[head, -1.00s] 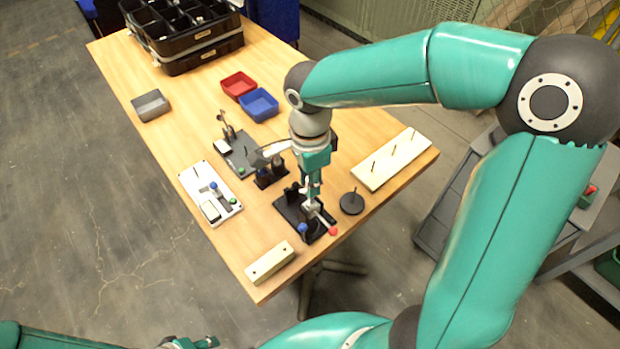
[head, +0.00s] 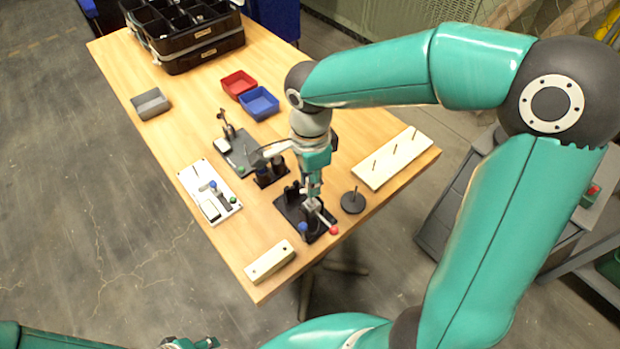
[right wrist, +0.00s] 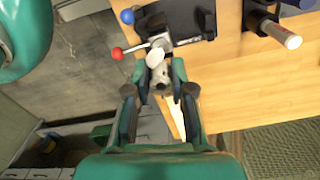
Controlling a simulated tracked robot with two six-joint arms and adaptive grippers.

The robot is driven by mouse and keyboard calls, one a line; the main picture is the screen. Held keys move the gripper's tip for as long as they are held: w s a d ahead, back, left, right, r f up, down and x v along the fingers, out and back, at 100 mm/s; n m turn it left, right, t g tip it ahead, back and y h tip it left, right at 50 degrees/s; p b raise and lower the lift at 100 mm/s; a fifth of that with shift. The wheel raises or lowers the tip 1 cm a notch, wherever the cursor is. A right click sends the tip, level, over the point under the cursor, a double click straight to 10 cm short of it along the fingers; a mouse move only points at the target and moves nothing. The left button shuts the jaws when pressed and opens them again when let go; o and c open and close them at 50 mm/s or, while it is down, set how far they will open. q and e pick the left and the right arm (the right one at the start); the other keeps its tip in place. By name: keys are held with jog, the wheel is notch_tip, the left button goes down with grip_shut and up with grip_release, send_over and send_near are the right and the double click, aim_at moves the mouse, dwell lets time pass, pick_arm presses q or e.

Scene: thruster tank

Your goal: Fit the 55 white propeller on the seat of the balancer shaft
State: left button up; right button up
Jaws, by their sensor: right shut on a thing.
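My right gripper (head: 313,188) points down over a black fixture (head: 292,212) with a blue knob and a red-tipped lever. It is shut on a small pale grey part (right wrist: 162,80), which shows between the fingers in the right wrist view. A pale round piece (right wrist: 155,57) lies just beyond it, by the red-tipped lever. I cannot tell whether either is the white propeller. The balancer shaft and its seat cannot be made out for certain. My left gripper (head: 188,343) is partly in view at the bottom edge, and its fingers are unclear.
A pale board with upright pegs (head: 377,170) and a round black stand with a post (head: 352,207) are at the right. A white plate (head: 190,179), a dark base (head: 238,158), a wooden block (head: 270,262), red (head: 238,90) and blue bins (head: 259,112) stand around.

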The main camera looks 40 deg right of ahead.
aim_at(311, 202)
jog(key=shift+f+b, duration=0.4)
jog(key=shift+f, duration=0.1)
jog(key=shift+f, duration=0.25)
jog(key=shift+f+b, duration=0.5)
jog(key=shift+b, duration=0.2)
jog(key=shift+f+b, duration=0.25)
jog(key=shift+b, duration=0.05)
jog(key=shift+f+b, duration=0.35)
jog(key=shift+f, duration=0.05)
jog(key=shift+f, duration=0.25)
dwell(0.4)
jog(key=shift+f+b, duration=0.4)
jog(key=shift+b, duration=0.25)
jog(key=o, duration=0.8)
